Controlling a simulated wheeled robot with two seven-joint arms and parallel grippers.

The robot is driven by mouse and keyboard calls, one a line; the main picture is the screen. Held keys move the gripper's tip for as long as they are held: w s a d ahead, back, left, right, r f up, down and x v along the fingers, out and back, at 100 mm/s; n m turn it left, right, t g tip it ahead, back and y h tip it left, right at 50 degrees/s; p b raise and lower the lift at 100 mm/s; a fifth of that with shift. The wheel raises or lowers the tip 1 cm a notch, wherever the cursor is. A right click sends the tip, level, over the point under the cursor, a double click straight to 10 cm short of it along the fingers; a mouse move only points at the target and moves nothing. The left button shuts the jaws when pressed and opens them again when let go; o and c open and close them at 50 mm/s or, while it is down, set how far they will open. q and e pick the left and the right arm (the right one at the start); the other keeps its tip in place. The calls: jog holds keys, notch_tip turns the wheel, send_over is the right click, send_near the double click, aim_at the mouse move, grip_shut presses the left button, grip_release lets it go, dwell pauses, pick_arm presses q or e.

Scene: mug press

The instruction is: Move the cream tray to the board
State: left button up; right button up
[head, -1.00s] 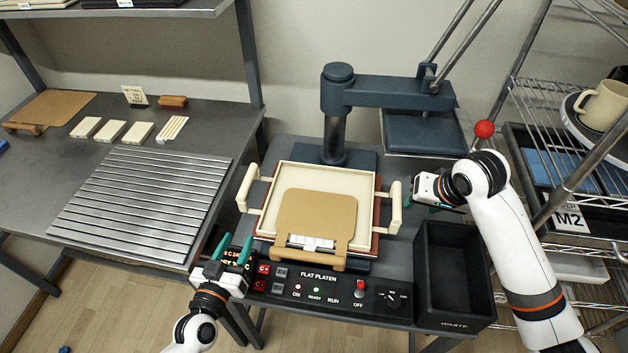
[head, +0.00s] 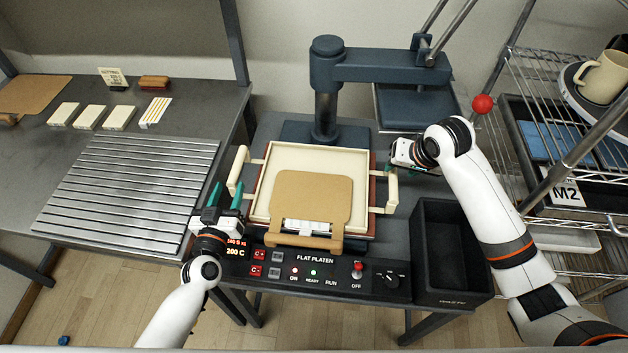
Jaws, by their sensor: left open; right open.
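The cream tray (head: 348,157) sits on the flat platen of the press, with a handle on its left and one on its right. A tan board (head: 312,193) with a wooden front edge and a white piece lies in it. My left gripper (head: 228,194) is open and empty, just below the tray's left handle (head: 238,171), apart from it. My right gripper (head: 398,166) is beside the right handle (head: 391,189); its fingers are partly hidden. Another tan board (head: 32,95) lies at the far left of the bench.
A slatted metal rack (head: 130,185) lies on the left bench, with several cream blocks (head: 90,116) behind it. The press column (head: 326,105) stands behind the tray. A black bin (head: 446,245) is at the right. The control panel (head: 320,272) runs along the front.

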aim_at(234, 171)
pick_arm(q)
jog(key=w, duration=0.6)
jog(key=shift+d, duration=0.35)
pick_arm(e)
jog(key=x, duration=0.6)
pick_arm(q)
grip_shut()
pick_arm(e)
grip_shut()
